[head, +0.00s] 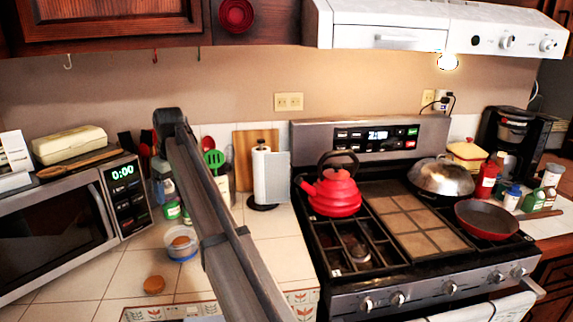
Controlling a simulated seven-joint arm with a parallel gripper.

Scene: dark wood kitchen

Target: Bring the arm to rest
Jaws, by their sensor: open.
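My arm rises from the bottom edge of the head view and slants up and left across the counter, as a long grey link. It ends at a dark rounded joint in front of the back wall. My gripper does not show in this view, so its fingers cannot be seen. No held object is visible.
A microwave (70,222) stands at left. A small tub (182,243) and a round brown item (154,285) lie left of my arm. A paper towel holder (271,178) stands right of it. The stove holds a red kettle (334,193) and a red pan (487,219).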

